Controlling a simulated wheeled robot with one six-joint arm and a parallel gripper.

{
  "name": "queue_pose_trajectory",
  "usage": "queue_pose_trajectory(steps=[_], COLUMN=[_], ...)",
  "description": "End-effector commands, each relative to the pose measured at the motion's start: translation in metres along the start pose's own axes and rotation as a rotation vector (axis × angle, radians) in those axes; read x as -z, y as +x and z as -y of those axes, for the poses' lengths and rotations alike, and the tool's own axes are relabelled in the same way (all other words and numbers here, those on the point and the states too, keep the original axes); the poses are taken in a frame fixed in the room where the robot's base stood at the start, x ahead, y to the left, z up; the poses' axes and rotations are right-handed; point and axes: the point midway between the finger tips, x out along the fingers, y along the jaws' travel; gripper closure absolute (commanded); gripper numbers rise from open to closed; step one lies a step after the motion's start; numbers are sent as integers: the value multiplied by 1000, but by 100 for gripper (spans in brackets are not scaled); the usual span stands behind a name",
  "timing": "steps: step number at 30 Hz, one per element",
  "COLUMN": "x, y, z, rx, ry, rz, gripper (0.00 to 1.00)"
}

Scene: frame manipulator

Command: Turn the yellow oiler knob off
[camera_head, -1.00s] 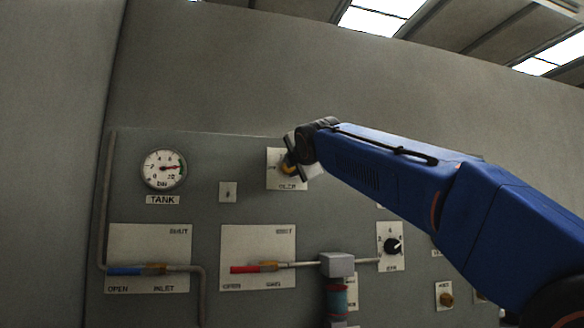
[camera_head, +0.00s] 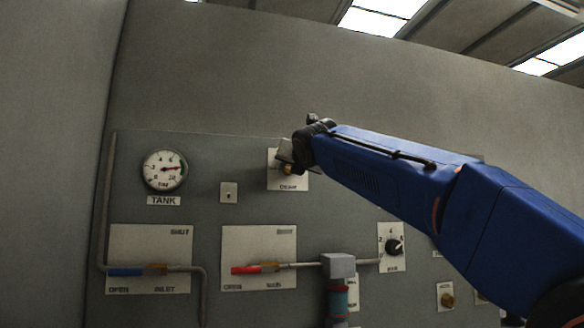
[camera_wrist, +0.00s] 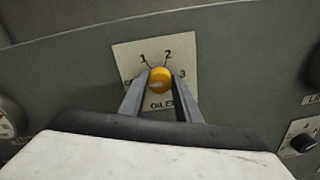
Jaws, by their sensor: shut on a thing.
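The yellow oiler knob (camera_wrist: 160,80) sits on a white plate (camera_wrist: 128,60) lettered OILER, with marks 1, 2 and 3 visible around it. The mark at the plate's left is partly hidden by a finger. My gripper (camera_wrist: 160,88) is shut on the knob, one finger on each side of it, in the wrist view. In the head view my gripper (camera_head: 287,160) is in front of the oiler plate (camera_head: 273,180), and the knob is mostly hidden. I cannot tell exactly which mark the knob points to.
A TANK gauge (camera_head: 164,170) is left of the oiler plate. Below are a blue inlet lever (camera_head: 125,272), a red lever (camera_head: 245,270) and a black dial (camera_head: 393,246). A grey block (camera_head: 338,265) with pipes sticks out below my arm.

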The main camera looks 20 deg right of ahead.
Motion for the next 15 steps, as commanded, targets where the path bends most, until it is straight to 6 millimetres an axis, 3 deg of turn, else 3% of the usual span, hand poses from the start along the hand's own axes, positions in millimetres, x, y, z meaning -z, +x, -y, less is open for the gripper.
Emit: queue_pose_trajectory(steps=[15], x=[2], y=[1], z=[0], rx=[1], ry=[-97], rz=[-1], gripper=[92])
